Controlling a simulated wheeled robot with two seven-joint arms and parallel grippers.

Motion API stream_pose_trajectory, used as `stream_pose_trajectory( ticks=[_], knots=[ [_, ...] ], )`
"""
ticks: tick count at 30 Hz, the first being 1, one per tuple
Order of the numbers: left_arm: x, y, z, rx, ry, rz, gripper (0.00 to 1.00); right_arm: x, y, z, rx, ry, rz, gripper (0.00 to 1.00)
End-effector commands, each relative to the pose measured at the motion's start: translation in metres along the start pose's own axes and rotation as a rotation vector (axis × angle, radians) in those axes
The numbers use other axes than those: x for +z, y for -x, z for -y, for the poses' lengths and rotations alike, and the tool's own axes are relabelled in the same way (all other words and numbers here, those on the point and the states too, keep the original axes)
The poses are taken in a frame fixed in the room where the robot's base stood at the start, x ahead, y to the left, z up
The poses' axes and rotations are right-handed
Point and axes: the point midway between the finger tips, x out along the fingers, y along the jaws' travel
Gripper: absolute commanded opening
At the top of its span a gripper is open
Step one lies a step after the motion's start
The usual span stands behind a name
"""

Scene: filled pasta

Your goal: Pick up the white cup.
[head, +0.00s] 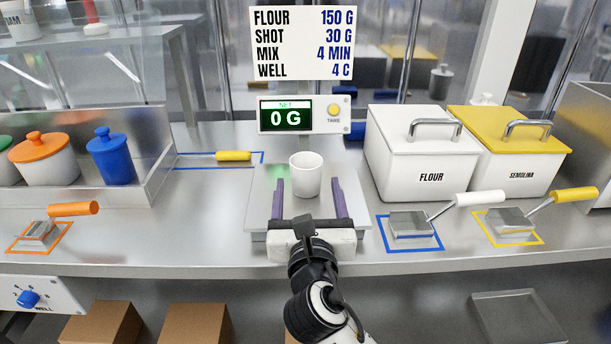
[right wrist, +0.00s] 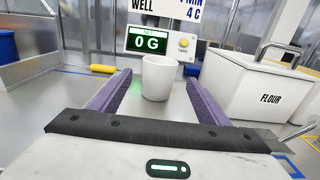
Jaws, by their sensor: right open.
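The white cup (head: 306,176) stands upright on the metal plate of the scale (head: 258,222), below the display reading 0 G. In the right wrist view the cup (right wrist: 157,78) is ahead, between the far ends of the two purple fingers. My right gripper (head: 308,188) is open, with one finger on each side of the cup and a visible gap to each. Nothing is in its grasp. My left gripper is not in view.
A white flour bin (head: 420,165) and a yellow-lidded semolina bin (head: 510,150) stand right. Scoops lie at a blue outline (head: 411,246) and a yellow outline (head: 540,239). An orange-handled scoop (head: 74,209) and lidded pots, one blue (head: 112,160), are left. The counter left of the scale is mostly clear.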

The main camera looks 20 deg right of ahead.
Motion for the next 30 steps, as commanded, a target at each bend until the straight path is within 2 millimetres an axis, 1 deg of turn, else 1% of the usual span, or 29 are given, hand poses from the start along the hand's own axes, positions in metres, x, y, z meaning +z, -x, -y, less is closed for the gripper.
stream_pose_trajectory(
  ticks=[2, 9, 11, 14, 20, 27, 29, 30],
  knots=[
    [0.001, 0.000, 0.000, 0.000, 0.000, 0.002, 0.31, 0.001, -0.006, 0.000, -0.001, 0.000, 0.000, 0.70],
    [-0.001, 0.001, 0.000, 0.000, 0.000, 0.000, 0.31, 0.003, -0.042, -0.001, -0.002, 0.001, 0.001, 0.70],
    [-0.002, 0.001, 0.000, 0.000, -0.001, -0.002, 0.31, 0.002, -0.048, -0.001, -0.001, 0.002, 0.000, 0.70],
    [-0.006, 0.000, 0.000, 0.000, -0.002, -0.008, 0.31, 0.001, -0.053, -0.001, -0.001, 0.001, -0.002, 0.70],
    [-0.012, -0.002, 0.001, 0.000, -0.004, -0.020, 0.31, 0.001, -0.053, -0.001, -0.001, 0.000, -0.002, 0.70],
    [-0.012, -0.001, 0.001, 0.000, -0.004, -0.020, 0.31, 0.001, -0.052, -0.001, 0.000, 0.001, -0.002, 0.30],
    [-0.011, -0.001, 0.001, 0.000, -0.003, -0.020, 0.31, 0.002, -0.052, -0.001, 0.000, 0.001, -0.001, 0.23],
    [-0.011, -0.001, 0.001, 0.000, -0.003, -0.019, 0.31, 0.002, -0.052, -0.001, 0.000, 0.001, -0.001, 0.23]
  ],
)
